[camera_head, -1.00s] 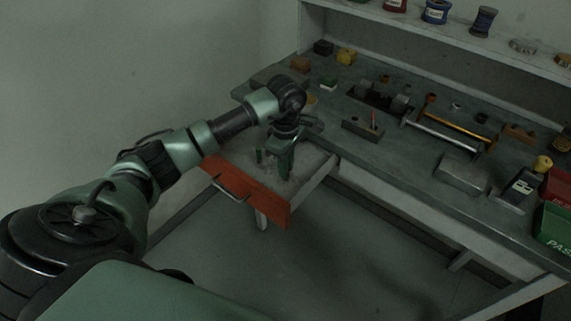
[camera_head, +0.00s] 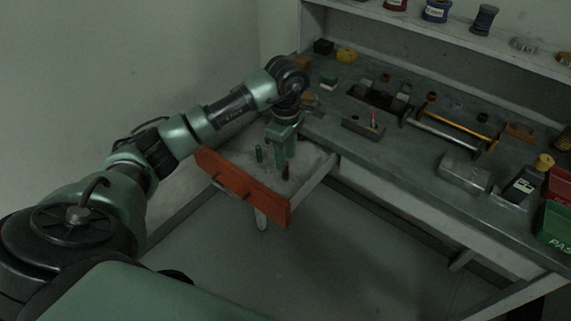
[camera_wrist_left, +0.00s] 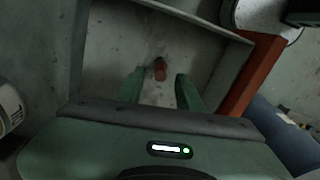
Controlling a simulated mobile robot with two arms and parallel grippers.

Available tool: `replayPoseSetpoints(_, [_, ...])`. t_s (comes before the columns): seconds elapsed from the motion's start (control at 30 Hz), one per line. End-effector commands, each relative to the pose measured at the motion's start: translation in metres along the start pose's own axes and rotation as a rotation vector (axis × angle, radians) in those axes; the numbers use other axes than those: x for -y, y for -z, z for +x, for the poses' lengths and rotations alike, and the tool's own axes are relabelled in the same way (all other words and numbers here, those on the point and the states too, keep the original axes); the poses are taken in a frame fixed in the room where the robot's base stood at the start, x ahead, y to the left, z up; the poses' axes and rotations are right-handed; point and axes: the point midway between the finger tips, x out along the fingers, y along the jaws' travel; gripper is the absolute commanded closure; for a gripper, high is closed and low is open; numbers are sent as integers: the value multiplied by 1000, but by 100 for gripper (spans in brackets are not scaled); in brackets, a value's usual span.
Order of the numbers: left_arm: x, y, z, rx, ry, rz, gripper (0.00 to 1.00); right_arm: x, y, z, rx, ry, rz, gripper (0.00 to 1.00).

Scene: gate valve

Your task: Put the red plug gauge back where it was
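The red plug gauge (camera_head: 285,173) stands in the open drawer, just below the fingertips of my left gripper (camera_head: 284,160). In the left wrist view the red plug gauge (camera_wrist_left: 159,69) shows between the two spread fingers (camera_wrist_left: 160,88), with gaps on both sides. My left gripper is open and points down into the drawer. The drawer (camera_head: 243,188) has a red-orange front. My right gripper is not in view.
The grey workbench (camera_head: 400,178) lies right of the drawer, with a small block holding a red-tipped pin (camera_head: 362,127), a metal box (camera_head: 464,172), and red and green bins (camera_head: 553,225) at the far right. A shelf with spools runs along the back.

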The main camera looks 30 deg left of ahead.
Motion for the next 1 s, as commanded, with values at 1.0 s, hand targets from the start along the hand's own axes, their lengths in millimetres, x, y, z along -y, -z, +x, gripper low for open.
replayPoseSetpoints(1.0, [0, 0, -83, -1, 1, 0, 63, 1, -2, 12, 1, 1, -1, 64])
